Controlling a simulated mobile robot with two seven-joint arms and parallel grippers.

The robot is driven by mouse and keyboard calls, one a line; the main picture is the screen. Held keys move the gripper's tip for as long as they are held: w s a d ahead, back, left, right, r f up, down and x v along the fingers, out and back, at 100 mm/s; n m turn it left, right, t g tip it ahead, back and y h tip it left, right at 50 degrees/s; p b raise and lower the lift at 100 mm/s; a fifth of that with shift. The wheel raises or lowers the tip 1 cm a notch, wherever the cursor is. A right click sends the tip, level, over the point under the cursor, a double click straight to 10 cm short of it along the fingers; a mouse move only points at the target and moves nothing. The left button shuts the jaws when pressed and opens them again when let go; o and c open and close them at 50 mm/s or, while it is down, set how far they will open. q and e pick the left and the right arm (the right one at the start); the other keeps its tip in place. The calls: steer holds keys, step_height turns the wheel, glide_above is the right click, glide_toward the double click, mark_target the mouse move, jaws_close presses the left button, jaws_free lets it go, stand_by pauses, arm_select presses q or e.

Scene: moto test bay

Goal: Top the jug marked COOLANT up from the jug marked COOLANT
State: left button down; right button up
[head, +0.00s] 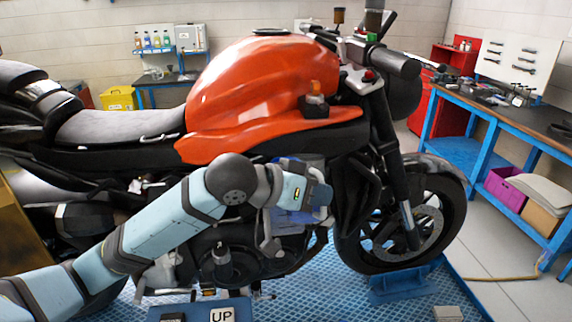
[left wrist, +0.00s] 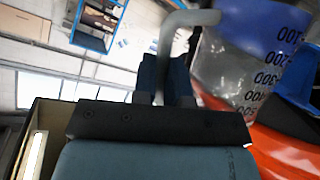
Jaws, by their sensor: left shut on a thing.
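My left gripper (head: 318,196) is in front of the motorcycle's engine, below the orange tank. In the left wrist view its dark fingers (left wrist: 166,80) are shut on the pale bent handle of a clear jug (left wrist: 238,72). That jug has black graduation numbers, which appear upside down in this view, and blue colour in it. In the head view the held jug is mostly hidden behind my gripper. No COOLANT marking is readable, and I cannot make out a second jug. My right gripper is not in view.
The motorcycle's orange tank (head: 262,82) and front wheel (head: 440,210) are close to the arm. A blue workbench (head: 545,125) with tools stands at the right. Small bottles (head: 155,40) sit on a back shelf. An UP label (head: 222,315) shows at the bottom.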

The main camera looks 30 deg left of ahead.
arm_select(q)
steer(key=s+d+f+m+t+y, duration=0.1)
steer(key=s+d+f+m, duration=0.1)
steer(key=shift+s+d+f+m+t+b, duration=0.25)
steer(key=shift+d+f+m+t+b, duration=0.05)
steer(key=shift+d+f, duration=0.1)
stand_by(0.3)
steer(key=s+d+r+p, duration=0.1)
steer(key=s+d+r, duration=0.1)
steer(key=r, duration=0.1)
steer(key=shift+s+d+p, duration=0.3)
steer(key=shift+d+p, duration=0.05)
steer(key=shift+d, duration=0.05)
stand_by(0.5)
